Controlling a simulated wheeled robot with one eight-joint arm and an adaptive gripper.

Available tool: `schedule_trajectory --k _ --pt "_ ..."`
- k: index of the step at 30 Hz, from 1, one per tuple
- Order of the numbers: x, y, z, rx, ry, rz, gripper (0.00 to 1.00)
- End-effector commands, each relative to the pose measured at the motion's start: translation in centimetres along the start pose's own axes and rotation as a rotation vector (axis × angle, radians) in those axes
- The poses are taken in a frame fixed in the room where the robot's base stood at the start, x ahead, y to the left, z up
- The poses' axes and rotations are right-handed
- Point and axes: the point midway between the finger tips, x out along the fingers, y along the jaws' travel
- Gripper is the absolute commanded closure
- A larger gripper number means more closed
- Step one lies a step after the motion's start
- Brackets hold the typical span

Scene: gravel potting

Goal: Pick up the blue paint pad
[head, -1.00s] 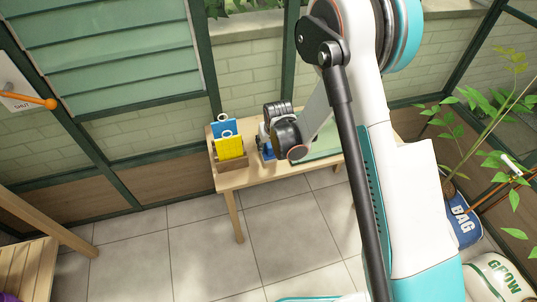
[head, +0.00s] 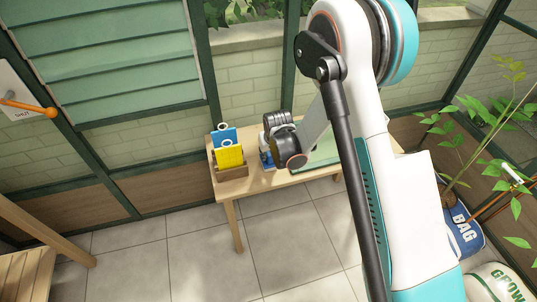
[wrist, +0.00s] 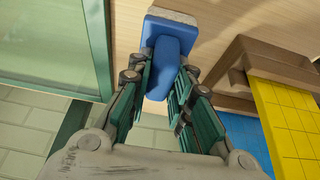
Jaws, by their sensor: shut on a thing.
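The blue paint pad (wrist: 166,38) has a blue body with a handle and a pale pad edge. In the wrist view it is between the two green-lined fingers of my gripper (wrist: 163,80), which is shut on its handle. Behind the pad is the wooden tabletop; I cannot tell whether the pad touches it. In the head view my gripper (head: 271,142) is over the table, and a little of the blue pad (head: 266,159) shows below it. My wrist hides the rest there.
The wooden table (head: 240,187) stands against the wall. Beside the pad, a wooden holder (head: 232,174) carries a yellow board (head: 230,157) and a blue board (head: 222,138). A green mat (head: 318,152) lies to the right. Bags (head: 463,232) and a plant stand at far right.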

Motion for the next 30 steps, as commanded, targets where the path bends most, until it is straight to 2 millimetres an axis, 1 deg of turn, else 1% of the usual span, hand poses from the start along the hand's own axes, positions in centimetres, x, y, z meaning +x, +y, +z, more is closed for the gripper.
schedule_trajectory --k 5,8,15,18,21,24,27,30 --pt "-2.2 0.0 -0.9 0.000 0.000 0.000 1.00" --pt "-4.1 0.0 -1.7 0.000 0.000 0.000 1.00" --pt "-10.4 0.0 -4.3 0.000 0.000 0.000 1.00" --pt "-12.8 0.0 -5.3 0.000 0.000 0.000 1.00" --pt "-14.7 0.0 -6.1 0.000 0.000 0.000 1.00" --pt "-16.2 0.0 -6.7 0.000 0.000 0.000 1.00" --pt "-17.2 0.0 -7.1 0.000 0.000 0.000 1.00" --pt "-17.8 0.0 -7.4 0.000 0.000 0.000 1.00"
